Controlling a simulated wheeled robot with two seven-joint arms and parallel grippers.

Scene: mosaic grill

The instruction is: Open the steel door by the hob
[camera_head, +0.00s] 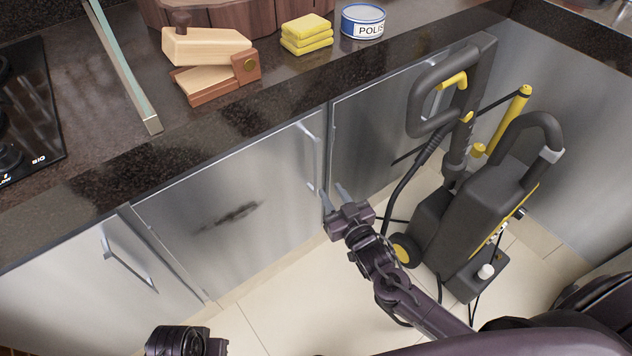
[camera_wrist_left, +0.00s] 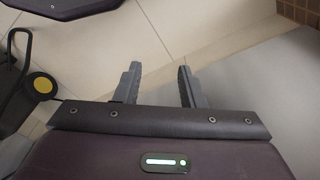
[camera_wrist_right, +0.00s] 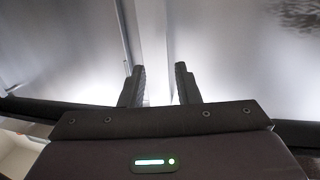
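The steel door (camera_head: 230,205) beside the hob (camera_head: 25,110) has a dark smudge and looks closed. Its slim upright handle (camera_head: 310,148) is near its right edge. My right gripper (camera_head: 334,194) is open, its fingers pointing up at the door's right edge, just below the handle's lower end. In the right wrist view the open fingers (camera_wrist_right: 160,75) face brushed steel and a vertical seam; I cannot tell whether the handle is between them. My left gripper's fingers are hidden in the head view; in the left wrist view they are open and empty (camera_wrist_left: 158,75) above the floor.
A pressure washer (camera_head: 475,215) stands right of my right gripper, close to my arm. Another steel door (camera_head: 370,125) is behind it. Tiled floor (camera_head: 270,315) before the door is clear.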

